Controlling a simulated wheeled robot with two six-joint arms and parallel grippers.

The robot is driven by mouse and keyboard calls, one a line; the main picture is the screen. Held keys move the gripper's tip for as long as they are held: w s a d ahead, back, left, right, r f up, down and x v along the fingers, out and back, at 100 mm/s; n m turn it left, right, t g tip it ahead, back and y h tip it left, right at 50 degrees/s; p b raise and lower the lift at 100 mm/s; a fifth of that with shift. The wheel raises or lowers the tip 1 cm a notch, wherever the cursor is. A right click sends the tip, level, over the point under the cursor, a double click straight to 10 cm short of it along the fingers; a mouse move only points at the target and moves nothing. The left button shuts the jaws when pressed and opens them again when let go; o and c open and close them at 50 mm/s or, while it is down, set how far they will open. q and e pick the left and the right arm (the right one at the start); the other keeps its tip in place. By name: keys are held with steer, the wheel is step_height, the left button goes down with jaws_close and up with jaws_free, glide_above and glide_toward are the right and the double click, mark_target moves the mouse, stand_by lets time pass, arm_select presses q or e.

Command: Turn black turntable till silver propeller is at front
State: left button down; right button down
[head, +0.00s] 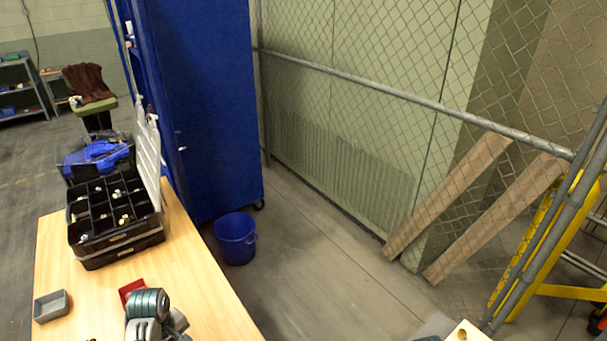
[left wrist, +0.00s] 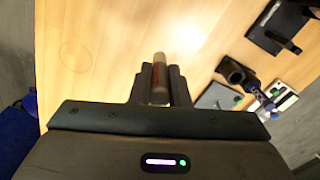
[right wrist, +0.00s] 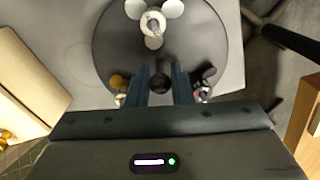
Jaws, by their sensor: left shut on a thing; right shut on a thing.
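The black turntable (right wrist: 200,45) is a dark round disc on a light grey surface in the right wrist view. A pale, silver-white propeller (right wrist: 152,24) stands on its far side from my right gripper, at the top of the picture. A gold propeller (right wrist: 118,82) is left of my fingers. A darker one (right wrist: 205,82) is right of them, partly hidden. My right gripper (right wrist: 161,76) is shut on a round black knob (right wrist: 159,83) at the disc's near edge. My left gripper (left wrist: 159,76) is shut on a small cylinder (left wrist: 159,64) with a reddish-brown end, above the wooden table.
The wooden table (head: 90,262) carries a black compartment case (head: 113,240), a grey bin (head: 51,306) and a red bin (head: 131,288). A blue bucket (head: 236,238) stands on the floor. A cream box (right wrist: 25,85) lies left of the turntable. Dark tools lie on the wood in the left wrist view.

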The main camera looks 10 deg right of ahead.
stand_by(0.3)
steer(key=m, duration=0.3)
steer(key=shift+m, duration=0.3)
steer(key=shift+w+m, duration=0.1)
steer(key=shift+m, duration=1.6)
steer(key=shift+m, duration=1.8)
